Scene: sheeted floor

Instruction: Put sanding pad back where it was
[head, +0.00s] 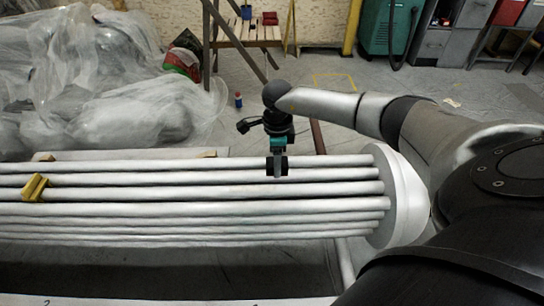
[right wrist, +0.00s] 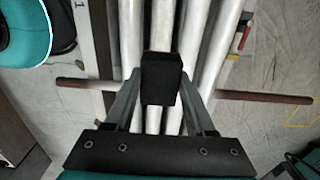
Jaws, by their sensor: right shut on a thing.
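The sanding pad (right wrist: 162,78) is a small black block held between the fingertips of my right gripper (right wrist: 162,95) in the right wrist view. In the head view my right gripper (head: 277,167) points down over the right half of a bundle of long pale pipes (head: 200,208). Dark sides of the pad (head: 269,166) show there around a grey finger. I cannot tell whether the pad touches the pipes or hangs just above them. The pipes also show beneath the pad in the right wrist view (right wrist: 207,70). My left gripper is not in view.
A yellow block (head: 35,187) sits on the pipes at the left. A white round end piece (head: 405,197) caps the pipes at the right. Plastic sheeting (head: 100,85) heaps at the upper left. A wooden stand (head: 250,32) and a teal machine (head: 391,25) are behind.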

